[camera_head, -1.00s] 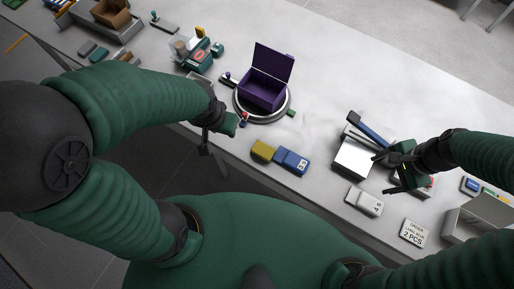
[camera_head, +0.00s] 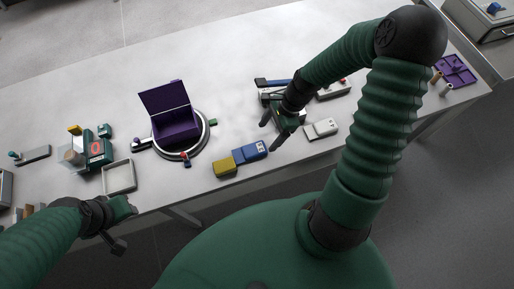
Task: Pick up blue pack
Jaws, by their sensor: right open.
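My left gripper (camera_head: 117,226) hangs at the lower left, in front of the table edge, away from the pack. Its finger opening is unclear.
An open purple box (camera_head: 175,125) stands on a round turntable (camera_head: 203,141) behind the packs. A white pack (camera_head: 321,129) lies to the right. A white tray (camera_head: 119,177) and a green device (camera_head: 96,150) are at left. The table's back is clear.

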